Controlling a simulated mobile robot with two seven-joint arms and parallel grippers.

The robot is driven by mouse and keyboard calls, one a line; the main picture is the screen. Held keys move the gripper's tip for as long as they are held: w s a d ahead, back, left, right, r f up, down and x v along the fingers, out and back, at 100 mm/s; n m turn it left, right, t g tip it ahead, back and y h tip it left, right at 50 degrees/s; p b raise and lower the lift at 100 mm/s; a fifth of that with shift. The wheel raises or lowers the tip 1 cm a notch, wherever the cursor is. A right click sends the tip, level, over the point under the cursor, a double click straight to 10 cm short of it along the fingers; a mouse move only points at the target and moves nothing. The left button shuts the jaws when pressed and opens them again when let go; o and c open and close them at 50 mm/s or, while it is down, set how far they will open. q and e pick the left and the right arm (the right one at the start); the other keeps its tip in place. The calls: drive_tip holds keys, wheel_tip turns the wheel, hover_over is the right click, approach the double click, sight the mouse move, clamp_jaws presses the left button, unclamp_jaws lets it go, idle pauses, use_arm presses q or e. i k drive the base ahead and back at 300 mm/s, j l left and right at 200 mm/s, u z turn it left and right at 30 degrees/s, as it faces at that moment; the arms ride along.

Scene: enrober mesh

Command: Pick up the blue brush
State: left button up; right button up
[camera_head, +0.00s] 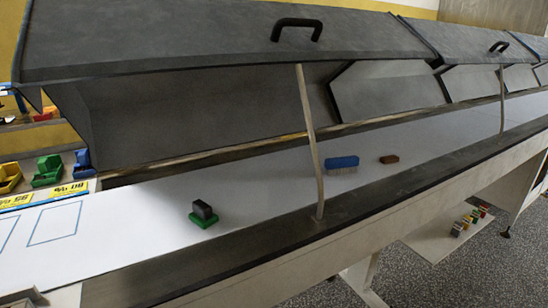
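The blue brush (341,162) lies on the white belt of the long machine, near the middle of the head view. Its blue back faces up and pale bristles show below it. It sits just right of a thin upright prop bar. Neither of my grippers shows in the head view.
A brown block (389,159) lies right of the brush. A green-based dark block (203,213) sits nearer on the belt (130,225). A raised grey hood (220,40) hangs over the belt, held by a prop bar (309,140). Coloured bins (48,170) stand at left.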

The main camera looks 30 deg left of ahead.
sight(340, 166)
drive_tip(key=i+u, duration=0.1)
drive_tip(key=u, duration=0.8)
drive_tip(key=i+l+u, duration=0.1)
drive_tip(key=l+u, duration=0.25)
drive_tip(key=l, duration=0.3)
drive_tip(key=l+u, duration=0.35)
drive_tip(key=l, duration=0.3)
drive_tip(key=l+u, duration=0.35)
drive_tip(key=l, duration=0.3)
drive_tip(key=k, duration=0.05)
